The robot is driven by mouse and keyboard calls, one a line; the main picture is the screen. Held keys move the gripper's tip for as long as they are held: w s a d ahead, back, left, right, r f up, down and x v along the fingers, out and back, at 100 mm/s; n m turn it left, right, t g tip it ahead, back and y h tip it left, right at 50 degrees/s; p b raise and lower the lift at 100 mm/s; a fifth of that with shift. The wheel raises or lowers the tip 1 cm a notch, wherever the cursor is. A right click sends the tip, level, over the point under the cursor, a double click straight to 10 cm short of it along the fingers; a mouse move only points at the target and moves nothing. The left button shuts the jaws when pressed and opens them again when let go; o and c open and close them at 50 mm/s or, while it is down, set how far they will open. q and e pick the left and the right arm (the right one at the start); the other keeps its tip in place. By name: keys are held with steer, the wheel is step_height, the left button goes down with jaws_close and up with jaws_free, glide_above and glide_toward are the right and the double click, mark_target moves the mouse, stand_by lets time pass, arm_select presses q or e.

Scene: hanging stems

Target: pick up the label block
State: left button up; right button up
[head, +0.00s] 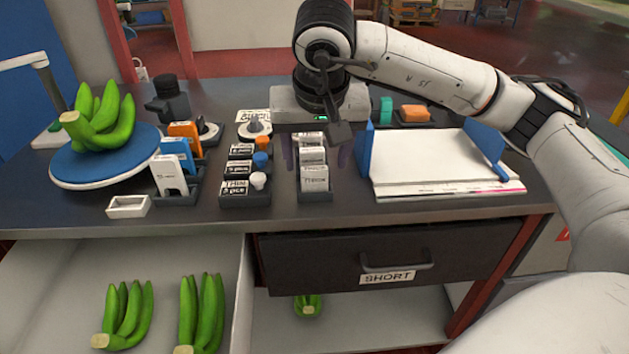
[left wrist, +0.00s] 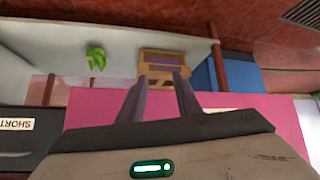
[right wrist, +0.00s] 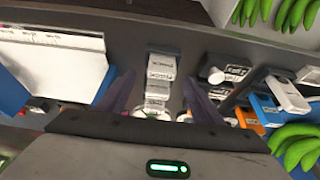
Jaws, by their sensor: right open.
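A column of white label blocks (head: 313,178) with printed faces sits in a dark narrow holder on the counter; the print is too small to read surely. The label blocks also show in the right wrist view (right wrist: 160,68), between the finger lines. My right gripper (head: 317,154) is open above and around this column, with one purple finger on each side; its body hides the far end of the holder. I cannot tell whether the fingers touch anything. My left gripper (left wrist: 160,85) shows only in its wrist view, open and empty, away from the labels.
A holder with black-and-white "THIN" labels and knobs (head: 238,168) stands just left. A white paper stack (head: 430,160) between blue ends lies right. Green bananas (head: 100,120) rest on a round blue stand (head: 75,175). A drawer marked SHORT (head: 330,262) is below.

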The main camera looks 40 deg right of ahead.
mark_target(315, 169)
steer(key=x, duration=0.4)
steer(key=shift+a+f, duration=0.1)
steer(key=shift+f, duration=0.05)
steer(key=c, duration=1.1)
